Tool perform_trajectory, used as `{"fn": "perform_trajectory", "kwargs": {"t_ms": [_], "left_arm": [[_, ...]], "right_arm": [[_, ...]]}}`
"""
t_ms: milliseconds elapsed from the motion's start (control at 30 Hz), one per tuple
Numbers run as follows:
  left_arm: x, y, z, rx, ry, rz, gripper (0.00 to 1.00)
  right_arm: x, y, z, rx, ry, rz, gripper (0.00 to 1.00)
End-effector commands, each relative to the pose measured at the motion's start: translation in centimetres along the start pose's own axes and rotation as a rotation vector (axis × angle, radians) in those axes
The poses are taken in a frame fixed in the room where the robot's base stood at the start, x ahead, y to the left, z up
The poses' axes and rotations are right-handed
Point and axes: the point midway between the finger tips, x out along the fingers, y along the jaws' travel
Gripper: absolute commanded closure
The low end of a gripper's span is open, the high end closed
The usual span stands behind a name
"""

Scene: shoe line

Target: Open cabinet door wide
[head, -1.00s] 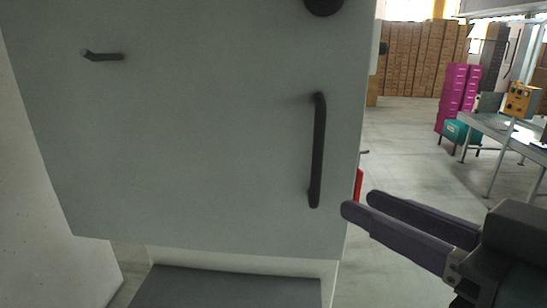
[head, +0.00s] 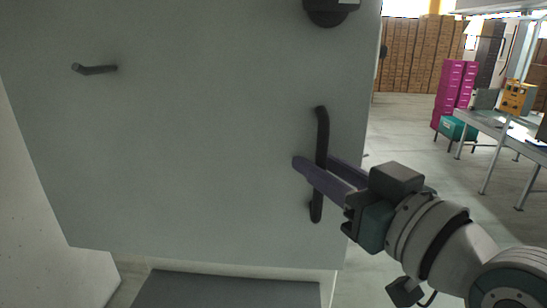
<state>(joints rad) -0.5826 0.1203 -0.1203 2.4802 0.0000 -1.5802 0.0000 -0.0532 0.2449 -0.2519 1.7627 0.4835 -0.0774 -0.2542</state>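The grey cabinet door (head: 200,150) fills the left and middle of the head view and looks shut. Its dark vertical bar handle (head: 321,135) is near the right edge. My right gripper (head: 312,165) is at the middle of the handle, one finger on each side of it. The fingers are apart, and I cannot tell whether they touch the bar. My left gripper is not in view.
A dark round knob (head: 328,14) is above the handle, and a small dark hook (head: 95,70) is at the door's upper left. A grey step (head: 230,290) lies below. Right of the door are open floor, a metal table (head: 505,133) and magenta boxes (head: 452,90).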

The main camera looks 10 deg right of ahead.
Motion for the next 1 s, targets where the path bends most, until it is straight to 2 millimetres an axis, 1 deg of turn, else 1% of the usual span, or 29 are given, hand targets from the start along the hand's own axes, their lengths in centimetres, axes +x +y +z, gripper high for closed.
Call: {"fn": "perform_trajectory", "kwargs": {"t_ms": [233, 500, 1000], "left_arm": [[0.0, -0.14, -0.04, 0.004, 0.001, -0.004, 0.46], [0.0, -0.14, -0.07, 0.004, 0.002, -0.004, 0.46], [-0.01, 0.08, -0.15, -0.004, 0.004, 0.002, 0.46]], "right_arm": [[0.06, -0.03, 0.04, 0.0, 0.0, 0.0, 0.7], [0.04, -0.02, 0.03, 0.0, 0.0, 0.0, 1.0], [0.03, -0.01, 0.02, 0.0, 0.0, 0.0, 1.0]]}}
